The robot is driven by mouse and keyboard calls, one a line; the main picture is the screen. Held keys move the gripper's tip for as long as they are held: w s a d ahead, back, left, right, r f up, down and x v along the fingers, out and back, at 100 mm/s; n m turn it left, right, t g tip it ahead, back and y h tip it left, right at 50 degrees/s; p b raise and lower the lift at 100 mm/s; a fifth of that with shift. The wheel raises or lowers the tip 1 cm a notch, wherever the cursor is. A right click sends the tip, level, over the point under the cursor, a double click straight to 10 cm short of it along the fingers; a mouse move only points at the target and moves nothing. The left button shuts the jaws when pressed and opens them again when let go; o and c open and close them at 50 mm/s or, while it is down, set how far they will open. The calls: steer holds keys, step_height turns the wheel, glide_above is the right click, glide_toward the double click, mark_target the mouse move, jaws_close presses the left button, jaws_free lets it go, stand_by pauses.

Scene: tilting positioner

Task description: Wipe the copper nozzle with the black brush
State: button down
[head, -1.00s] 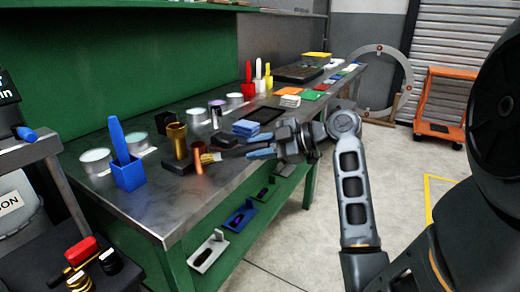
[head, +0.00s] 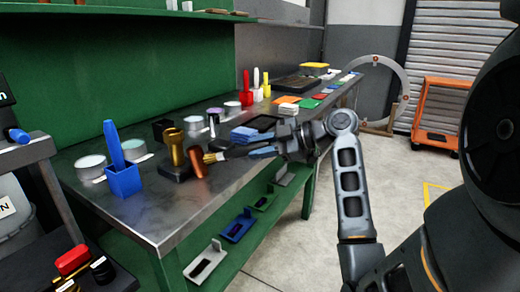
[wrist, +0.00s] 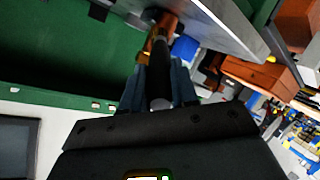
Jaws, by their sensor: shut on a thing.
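The copper nozzle (head: 197,164) stands near the front edge of the steel bench, leaning slightly with its top to the left. My gripper (head: 262,152) is to its right, shut on the handle of the black brush (head: 236,152). The brush lies roughly level, and its yellowish bristles (head: 212,157) are at the nozzle's right side, touching or very close. In the wrist view the brush's dark handle (wrist: 160,78) runs between my gripper's fingers (wrist: 158,92), with copper-brown at its far end; bristles and nozzle are hard to separate there.
A brass cup-topped post (head: 175,148) on a dark base stands just left of the nozzle. A blue holder (head: 123,181) with a blue handle stands further left. Round tins (head: 91,167) line the back. The bench's front edge is close.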

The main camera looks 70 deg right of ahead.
steer(key=shift+w+d+r+b, duration=0.1)
steer(key=shift+d+r+b, duration=0.15)
steer(key=shift+b, duration=0.65)
stand_by(0.5)
steer(key=shift+s+a, duration=0.15)
steer(key=shift+a, duration=0.85)
steer(key=shift+s+a, duration=0.15)
steer(key=shift+a, duration=0.8)
steer(key=s, duration=0.6)
steer(key=shift+d, duration=0.2)
steer(key=shift+s, duration=0.1)
